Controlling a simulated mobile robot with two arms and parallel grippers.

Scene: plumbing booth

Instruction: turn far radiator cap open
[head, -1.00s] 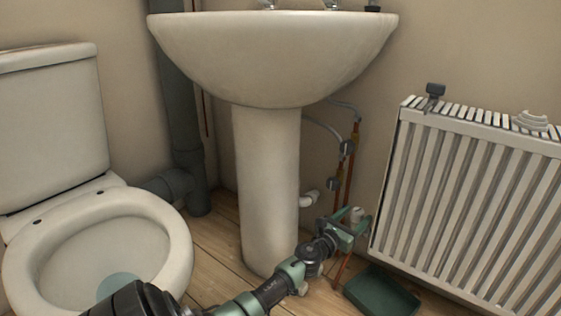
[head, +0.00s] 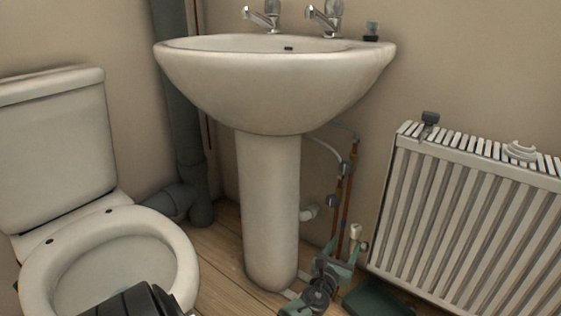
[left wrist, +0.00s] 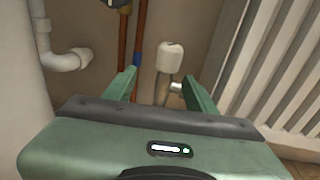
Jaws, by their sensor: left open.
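The far radiator cap is a small white cap (head: 355,231) on the valve at the radiator's lower left end. It also shows in the left wrist view (left wrist: 170,57), upright on its pipe. My left gripper (head: 342,255) is green and open, just below and in front of the cap in the head view. In the left wrist view its two fingers (left wrist: 160,83) stand apart, with the valve stem showing between them and the cap above their tips. I see no contact with the cap. My right gripper is in neither view.
The white radiator (head: 465,215) is close on the right. The sink pedestal (head: 269,210) and copper pipes (head: 347,190) stand to the left of the cap. A dark green tray (head: 378,300) lies on the floor below. The toilet (head: 110,260) is at far left.

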